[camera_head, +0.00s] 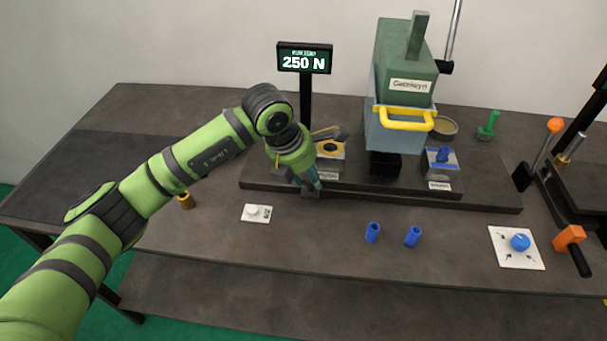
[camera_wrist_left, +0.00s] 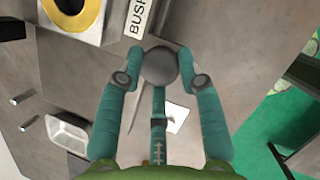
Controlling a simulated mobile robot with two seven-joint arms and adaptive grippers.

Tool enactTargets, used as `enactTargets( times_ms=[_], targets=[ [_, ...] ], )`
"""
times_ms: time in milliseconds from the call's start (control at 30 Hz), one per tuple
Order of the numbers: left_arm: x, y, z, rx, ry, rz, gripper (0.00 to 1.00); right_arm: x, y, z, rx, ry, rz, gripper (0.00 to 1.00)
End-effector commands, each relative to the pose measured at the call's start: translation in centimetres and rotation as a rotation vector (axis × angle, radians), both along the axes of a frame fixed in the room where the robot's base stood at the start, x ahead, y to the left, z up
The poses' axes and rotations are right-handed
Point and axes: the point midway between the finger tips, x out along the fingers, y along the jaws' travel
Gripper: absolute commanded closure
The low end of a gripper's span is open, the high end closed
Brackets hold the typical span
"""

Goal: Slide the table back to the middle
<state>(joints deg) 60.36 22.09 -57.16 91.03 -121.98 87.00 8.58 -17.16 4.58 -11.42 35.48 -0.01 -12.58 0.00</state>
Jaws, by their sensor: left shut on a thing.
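The dark sliding table with its long base (camera_head: 480,198) lies under the press. It carries a left station (camera_head: 328,160) with a yellow ring and a right station (camera_head: 441,160) holding a blue part. The left station's yellow ring (camera_wrist_left: 72,12) and lettered plate also show in the wrist view. My left gripper (camera_head: 312,184) is at the front edge near the left station. In the wrist view its teal fingers are shut on a dark round knob (camera_wrist_left: 160,66). In the head view the gripper hides the knob. My right gripper is not in view.
The green and grey press (camera_head: 405,60) with a yellow handle stands behind the table. A display (camera_head: 304,60) reads 250 N. In front are two blue bushings (camera_head: 372,232), a white button card (camera_head: 257,213), and a blue dial (camera_head: 520,242). An orange-knobbed lever (camera_head: 555,125) stands at right.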

Motion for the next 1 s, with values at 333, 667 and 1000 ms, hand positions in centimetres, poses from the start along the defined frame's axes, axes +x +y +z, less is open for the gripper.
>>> enactTargets(
  times_ms=[333,667,1000],
  targets=[
    [0.2,0.0,0.3,-0.006,-0.01,0.003,0.4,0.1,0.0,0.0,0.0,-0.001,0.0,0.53],
    [-0.2,0.5,2.2,-0.006,-0.011,0.003,0.4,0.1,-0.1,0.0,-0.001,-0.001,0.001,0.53],
    [-2.0,2.5,8.7,-0.006,-0.013,0.004,0.4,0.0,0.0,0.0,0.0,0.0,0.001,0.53]
  ],
)
